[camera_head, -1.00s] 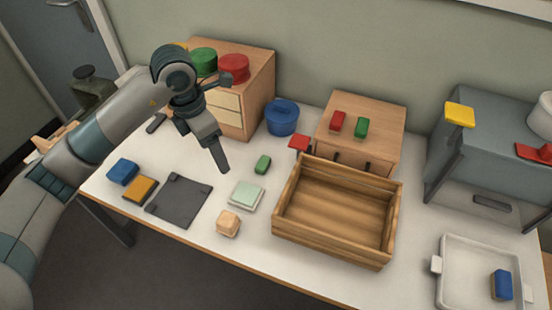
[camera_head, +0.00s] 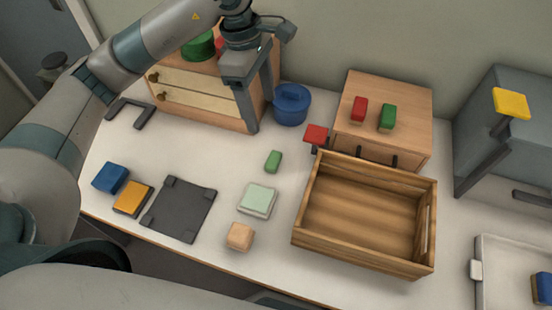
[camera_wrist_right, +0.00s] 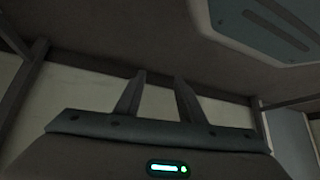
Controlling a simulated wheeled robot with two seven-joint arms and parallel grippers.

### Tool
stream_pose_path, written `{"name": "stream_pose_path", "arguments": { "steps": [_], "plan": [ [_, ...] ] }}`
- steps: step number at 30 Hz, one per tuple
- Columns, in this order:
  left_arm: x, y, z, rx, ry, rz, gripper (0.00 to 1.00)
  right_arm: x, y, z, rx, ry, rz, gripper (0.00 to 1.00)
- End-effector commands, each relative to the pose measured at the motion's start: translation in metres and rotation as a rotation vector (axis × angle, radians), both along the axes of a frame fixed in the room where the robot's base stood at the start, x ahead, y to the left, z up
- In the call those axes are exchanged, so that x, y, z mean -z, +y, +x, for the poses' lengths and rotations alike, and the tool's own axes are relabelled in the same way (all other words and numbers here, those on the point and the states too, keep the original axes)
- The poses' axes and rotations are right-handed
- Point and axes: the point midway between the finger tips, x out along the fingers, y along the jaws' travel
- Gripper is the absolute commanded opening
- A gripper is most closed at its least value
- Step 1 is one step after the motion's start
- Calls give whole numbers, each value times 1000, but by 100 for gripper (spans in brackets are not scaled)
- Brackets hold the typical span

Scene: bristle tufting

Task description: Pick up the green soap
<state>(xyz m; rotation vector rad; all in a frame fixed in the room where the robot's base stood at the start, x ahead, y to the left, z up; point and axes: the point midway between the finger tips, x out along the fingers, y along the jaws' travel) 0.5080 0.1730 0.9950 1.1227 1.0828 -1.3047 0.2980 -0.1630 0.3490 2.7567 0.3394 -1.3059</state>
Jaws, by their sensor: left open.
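A small green bar (camera_head: 273,161), which looks like the green soap, lies on the white table left of the wooden crate. My left gripper (camera_head: 262,114) is open and empty, pointing down in front of the drawer cabinet. It is behind and a little left of the green bar, apart from it. Another green block (camera_head: 387,118) with a tan underside sits on the wooden box beside a red one (camera_head: 359,109). My right gripper (camera_wrist_right: 159,77) shows in the right wrist view with its two fingers apart and nothing between them.
The wooden crate (camera_head: 365,258) stands right of the bar. A pale green square block (camera_head: 257,200), a wooden block (camera_head: 240,236) and a dark plate (camera_head: 180,209) lie in front. A blue pot (camera_head: 291,106) and the drawer cabinet (camera_head: 200,98) stand behind.

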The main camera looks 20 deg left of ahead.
Motion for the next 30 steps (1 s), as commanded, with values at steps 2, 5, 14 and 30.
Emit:
{"name": "stream_pose_path", "arguments": {
  "steps": [2,5,14,30],
  "plan": [
    [0,0,0,-1,0,0,69,0,0,0,0,1,0,36],
    [2,-1,0,-1,1,0,69,0,0,-1,0,2,0,36],
    [35,-6,-1,-2,5,0,69,0,-4,-10,-1,22,-8,36],
    [117,-18,-1,-2,1,0,69,34,-36,-86,1,226,-72,36]
  ]
}}
